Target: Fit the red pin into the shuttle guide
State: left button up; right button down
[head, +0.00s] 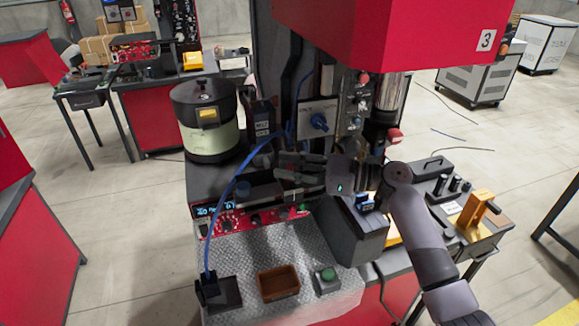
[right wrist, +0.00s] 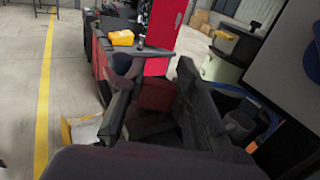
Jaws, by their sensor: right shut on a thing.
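My right gripper (head: 300,170) reaches in from the right above the back of the bench, with its fingers pointing left. In the right wrist view the two dark fingers (right wrist: 157,105) stand apart around a dark red piece (right wrist: 155,95), which looks like the red pin, though its shape is unclear. In the head view the fingers hide the held piece. I cannot clearly make out the shuttle guide; a dark fixture (head: 262,192) lies just below and left of the fingertips. My left gripper is not in view.
A round feeder (head: 208,120) stands at the back left. A panel with a blue knob (head: 319,122) rises behind the gripper. A blue cable (head: 234,185) arcs over the bench. A brown tray (head: 278,282) and a green button (head: 327,275) sit on the front mat (head: 240,255).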

jog(key=shift+f, duration=0.25)
dwell(0.9)
jog(key=c, duration=1.2)
grip_release()
jog(key=shift+d, duration=0.1)
